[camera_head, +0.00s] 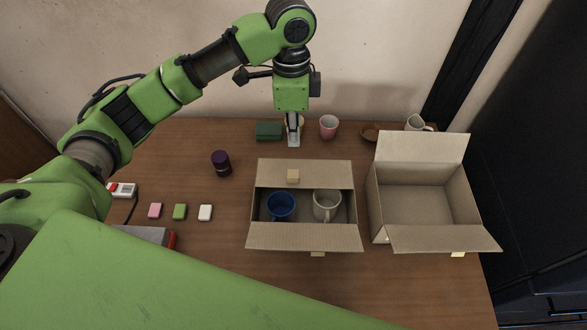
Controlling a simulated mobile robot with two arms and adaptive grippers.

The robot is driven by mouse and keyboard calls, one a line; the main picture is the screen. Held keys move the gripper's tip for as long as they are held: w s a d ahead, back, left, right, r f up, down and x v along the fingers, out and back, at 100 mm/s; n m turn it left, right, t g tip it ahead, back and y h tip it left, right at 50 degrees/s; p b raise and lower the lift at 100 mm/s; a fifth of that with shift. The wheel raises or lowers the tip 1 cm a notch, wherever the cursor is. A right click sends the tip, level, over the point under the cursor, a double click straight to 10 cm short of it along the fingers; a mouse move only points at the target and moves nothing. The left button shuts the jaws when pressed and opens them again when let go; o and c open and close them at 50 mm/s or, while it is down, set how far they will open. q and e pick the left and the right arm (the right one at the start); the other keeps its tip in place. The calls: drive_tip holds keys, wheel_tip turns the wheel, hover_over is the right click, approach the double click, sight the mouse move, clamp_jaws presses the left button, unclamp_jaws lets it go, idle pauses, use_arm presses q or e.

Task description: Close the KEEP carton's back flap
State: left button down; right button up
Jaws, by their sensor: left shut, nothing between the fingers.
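Two open-topped cartons stand on the table; I cannot read a KEEP mark on either. The left carton (347,205) holds a blue mug (281,206) and a pale mug (327,204). My left gripper (293,143) is shut, pointing down just behind the left carton. My right gripper is out of view.
Behind the cartons are a green box (268,131), pink cup (329,127), brown bowl (370,132) and white mug (415,122). A dark purple container (221,163) and several small blocks (180,212) are left. A wall closes off the back.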

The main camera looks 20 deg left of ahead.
use_arm(q)
drive_tip(key=p, duration=0.3)
hover_over(293, 171)
drive_tip(key=s+d, duration=0.1)
drive_tip(key=s, duration=0.3)
wheel_tip(293, 171, down, 14)
drive_tip(key=shift+w+d+r, duration=0.15)
